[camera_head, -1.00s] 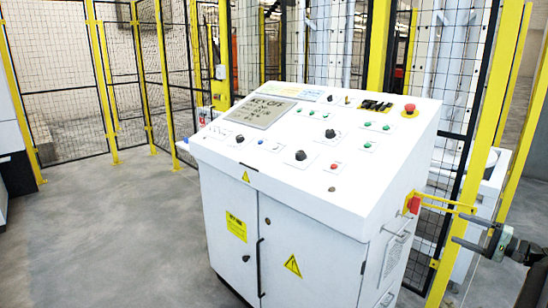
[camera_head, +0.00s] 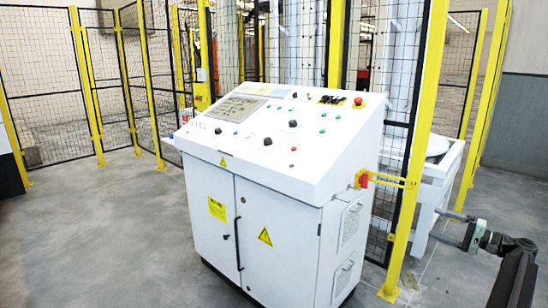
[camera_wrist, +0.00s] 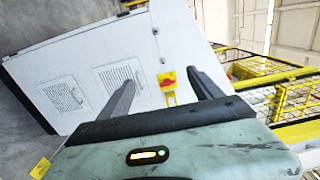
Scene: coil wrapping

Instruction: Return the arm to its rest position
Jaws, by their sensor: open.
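My gripper (camera_head: 447,227) shows at the lower right of the head view, on my dark arm that rises from the bottom right corner. Its two fingers are apart and empty, pointing left toward the white control cabinet (camera_head: 275,235), with floor between them and it. In the wrist view my gripper (camera_wrist: 168,92) has two dark fingers spread wide. The red switch on a yellow plate (camera_head: 362,180) is on the cabinet's right side, up and left of the gripper. The red switch also shows in the wrist view (camera_wrist: 167,80), beyond and between the fingertips.
The cabinet has a sloped panel with knobs, buttons and a screen (camera_head: 240,109). Yellow posts (camera_head: 414,150) and black mesh fencing stand behind it. A white machine frame (camera_head: 432,185) is beyond the gripper. Grey floor (camera_head: 110,240) is clear at the left.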

